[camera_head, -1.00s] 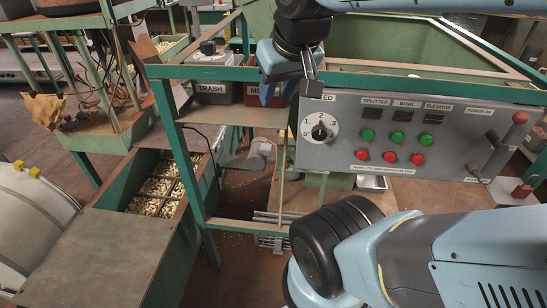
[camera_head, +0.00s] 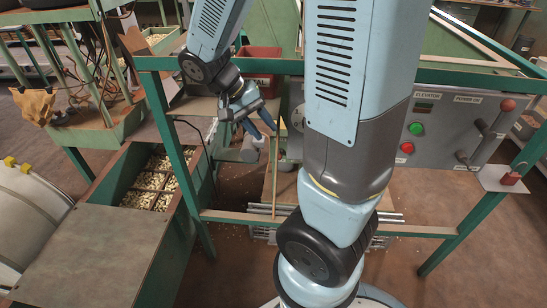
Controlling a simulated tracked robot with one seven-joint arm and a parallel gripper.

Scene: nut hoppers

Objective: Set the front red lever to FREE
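No lever marked FREE can be read in this view. A red-knobbed lever (camera_head: 507,104) stands at the right end of the grey control panel, beside the POWER ON label. A small red piece (camera_head: 510,178) sits on a grey plate at the frame's right post. My gripper (camera_head: 262,128) hangs left of the panel, over the gap inside the green frame, with its blue fingers pointing down and right. It touches nothing that I can see. The finger gap is too small to judge. My arm hides the middle of the panel.
The green frame (camera_head: 158,110) surrounds the gripper's area, with its top bar close to my arm. A nut hopper (camera_head: 118,165) with several compartments of nuts stands at left. A red METAL bin (camera_head: 260,60) is behind. The control panel (camera_head: 440,140) stands at right.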

